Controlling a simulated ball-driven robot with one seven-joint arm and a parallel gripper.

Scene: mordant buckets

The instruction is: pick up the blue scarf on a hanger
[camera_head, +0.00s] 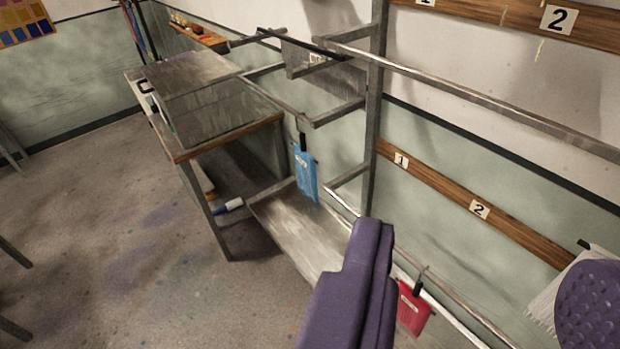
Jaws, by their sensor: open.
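The blue scarf (305,175) hangs flat from a dark hanger clip near the middle of the head camera view, beside the metal rack's end. It bears a small white label. My gripper (478,250) shows as two purple fingers spread wide apart, one at bottom centre and one at the right edge. It is open, with nothing held between its fingers. The blue scarf is beyond the left finger and up to its left, apart from it. The hook at the scarf's top is too small to make out clearly.
A red cloth (412,311) hangs on a lower rail, partly behind my left finger. A whitish cloth (552,300) hangs by my right finger. Metal rails (480,97) cross the right side. A workbench (205,105) stands left of the scarf. Open floor (100,240) lies at left.

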